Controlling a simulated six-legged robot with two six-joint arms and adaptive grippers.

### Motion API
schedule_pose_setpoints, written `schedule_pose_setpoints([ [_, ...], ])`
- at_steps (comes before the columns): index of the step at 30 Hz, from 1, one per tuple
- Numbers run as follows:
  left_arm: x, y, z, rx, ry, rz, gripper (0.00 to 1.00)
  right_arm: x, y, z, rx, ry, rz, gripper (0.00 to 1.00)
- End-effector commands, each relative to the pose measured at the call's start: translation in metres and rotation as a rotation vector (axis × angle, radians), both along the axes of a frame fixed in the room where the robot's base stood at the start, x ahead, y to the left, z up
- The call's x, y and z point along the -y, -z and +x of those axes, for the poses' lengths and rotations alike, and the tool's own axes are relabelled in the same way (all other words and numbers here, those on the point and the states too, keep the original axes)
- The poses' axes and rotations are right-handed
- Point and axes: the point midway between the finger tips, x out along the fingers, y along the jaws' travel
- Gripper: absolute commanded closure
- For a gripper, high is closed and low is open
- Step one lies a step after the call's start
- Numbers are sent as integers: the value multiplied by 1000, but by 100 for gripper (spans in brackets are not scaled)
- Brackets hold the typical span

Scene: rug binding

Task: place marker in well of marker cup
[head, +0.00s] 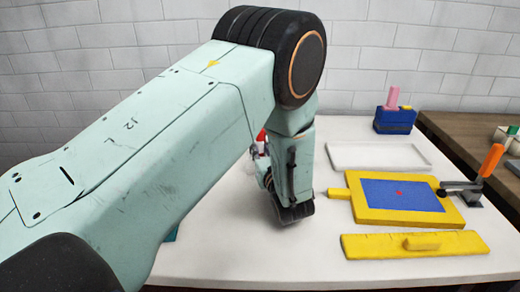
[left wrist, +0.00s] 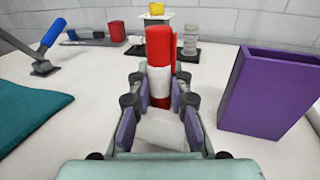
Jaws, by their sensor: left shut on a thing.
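My left gripper (left wrist: 158,100) is shut on a marker (left wrist: 159,62) with a red upper part and a white band, held upright between the purple finger pads. In the head view, a bit of red of the marker (head: 261,136) shows beside my forearm, which hides most of the gripper. A tall purple open-topped box (left wrist: 265,98) stands to the right of the fingers in the left wrist view. I cannot tell whether it is the marker cup. The marker's lower end is hidden by the fingers. My right gripper is out of view.
A teal cloth (left wrist: 30,118) and a blue-handled clamp (left wrist: 48,45) lie left in the wrist view; a clear cylinder (left wrist: 190,40) stands behind. In the head view, a yellow frame (head: 362,212), yellow ruler (head: 375,246), white tray (head: 340,157) and blue box (head: 393,122) are right.

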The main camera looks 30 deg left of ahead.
Motion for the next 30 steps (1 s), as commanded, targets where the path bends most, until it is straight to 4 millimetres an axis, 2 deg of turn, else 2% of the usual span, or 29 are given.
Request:
schedule_pose_setpoints([
  [10,-1,6,-1,-2,0,-1,100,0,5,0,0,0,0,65],
  [11,-1,5,-1,-2,0,-1,79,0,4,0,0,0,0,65],
  [18,-1,4,0,-2,0,-1,59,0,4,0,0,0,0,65],
  [30,-1,-2,0,-1,0,-1,59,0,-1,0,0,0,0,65],
])
